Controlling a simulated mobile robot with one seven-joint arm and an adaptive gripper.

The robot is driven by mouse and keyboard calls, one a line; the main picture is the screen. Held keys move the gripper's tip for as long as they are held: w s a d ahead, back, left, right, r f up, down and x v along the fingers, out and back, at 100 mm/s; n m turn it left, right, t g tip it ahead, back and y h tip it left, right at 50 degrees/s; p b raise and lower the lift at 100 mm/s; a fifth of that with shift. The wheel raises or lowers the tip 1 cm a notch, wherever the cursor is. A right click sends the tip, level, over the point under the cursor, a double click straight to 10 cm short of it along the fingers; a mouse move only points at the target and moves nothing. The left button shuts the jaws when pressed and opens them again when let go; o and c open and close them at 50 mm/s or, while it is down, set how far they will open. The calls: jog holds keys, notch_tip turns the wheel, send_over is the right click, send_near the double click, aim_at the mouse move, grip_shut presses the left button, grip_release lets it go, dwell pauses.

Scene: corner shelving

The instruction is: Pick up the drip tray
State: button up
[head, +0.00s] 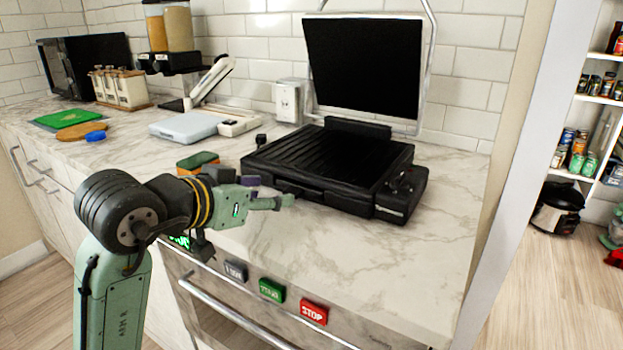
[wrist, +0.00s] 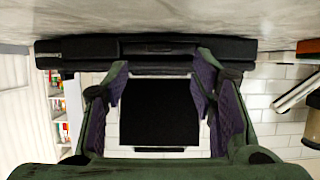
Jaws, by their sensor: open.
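A black electric grill (head: 335,165) stands on the marble counter with its lid raised. The drip tray appears to be the dark panel low in the grill's front; it shows in the wrist view (wrist: 158,47), slotted into the body. In the head view, my gripper (head: 270,201) is just in front of the grill's left front, level with its lower front. In the wrist view, which looks upside down, the fingers (wrist: 160,70) are spread apart with nothing between them. The tray front lies beyond the fingertips, roughly centred between them. Contact cannot be told.
A small orange-green container (head: 198,162) sits left of the grill, behind my wrist. A white scale-like device (head: 190,127) and dispensers (head: 170,30) stand farther back. The counter (head: 400,260) in front and right of the grill is clear. Buttons (head: 314,311) line the counter front.

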aim_at(292, 191)
jog(key=shift+p+x, duration=0.55)
jog(key=shift+x, duration=2.6)
jog(key=shift+d+r, duration=0.1)
jog(key=shift+c, duration=0.2)
grip_shut()
